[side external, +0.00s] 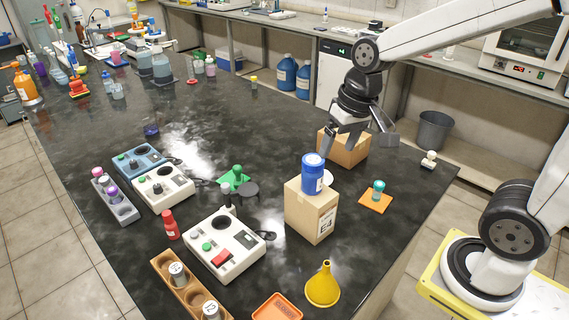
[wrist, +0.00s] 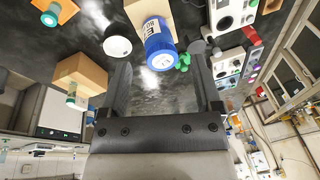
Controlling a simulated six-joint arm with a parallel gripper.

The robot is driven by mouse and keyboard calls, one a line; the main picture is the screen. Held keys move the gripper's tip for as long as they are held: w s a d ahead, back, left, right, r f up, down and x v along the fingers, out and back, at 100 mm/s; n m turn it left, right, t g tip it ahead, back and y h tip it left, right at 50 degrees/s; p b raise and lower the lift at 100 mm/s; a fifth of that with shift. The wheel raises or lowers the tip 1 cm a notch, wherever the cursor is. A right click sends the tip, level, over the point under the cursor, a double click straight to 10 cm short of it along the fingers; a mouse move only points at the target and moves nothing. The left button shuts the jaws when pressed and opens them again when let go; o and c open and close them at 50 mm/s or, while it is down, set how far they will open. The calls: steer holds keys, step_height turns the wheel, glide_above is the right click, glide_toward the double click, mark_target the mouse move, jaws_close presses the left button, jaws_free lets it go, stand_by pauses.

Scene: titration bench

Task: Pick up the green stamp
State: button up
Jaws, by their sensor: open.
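The green stamp (side external: 237,173) has a rounded knob and stands on a flat green piece on the dark bench, left of the tall cardboard box. In the wrist view, the green stamp (wrist: 184,62) shows only partly, beside the blue jar and near the right-hand finger. My gripper (side external: 355,137) is open and empty, above the bench behind the blue jar and to the right of the stamp. In the wrist view, my gripper (wrist: 160,85) has its two fingers spread wide with nothing held between them.
A blue jar (side external: 313,175) stands on the tall cardboard box (side external: 311,215), close to my gripper. Another cardboard box (side external: 347,150) lies behind. A dark round disc (side external: 248,191) and a white-and-black device (side external: 163,187) flank the stamp. Clear bench lies behind the stamp.

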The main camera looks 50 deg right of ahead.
steer(key=w+m+y, duration=0.1)
steer(key=w+m, duration=0.1)
steer(key=w+m+y, duration=0.1)
steer(key=w+m, duration=0.1)
steer(key=w+a+m+y, duration=0.1)
steer(key=w+m, duration=0.1)
steer(key=shift+w+r, duration=0.15)
steer(key=shift+w, duration=0.25)
steer(key=w+d+f+m+t+y, duration=0.1)
steer(key=w+d+m+t+y, duration=0.2)
steer(key=w+m, duration=0.7)
steer(key=w+d+m+t+y, duration=0.25)
steer(key=w+m+y, duration=0.25)
steer(key=w+m, duration=0.45)
steer(key=n, duration=0.2)
glide_toward(238, 176)
steer(key=shift+w+a+r+g, duration=0.2)
steer(key=shift+w+a+r, duration=0.1)
steer(key=shift+w+r, duration=0.2)
steer(key=shift+w+a+r+g, duration=0.15)
steer(key=shift+w+a+r, duration=0.25)
steer(key=shift+w, duration=0.2)
steer(key=shift+f, duration=0.3)
steer(key=shift+x, duration=3.85)
steer(key=shift+d+f, duration=0.1)
steer(key=shift+f, duration=0.05)
jaws_close()
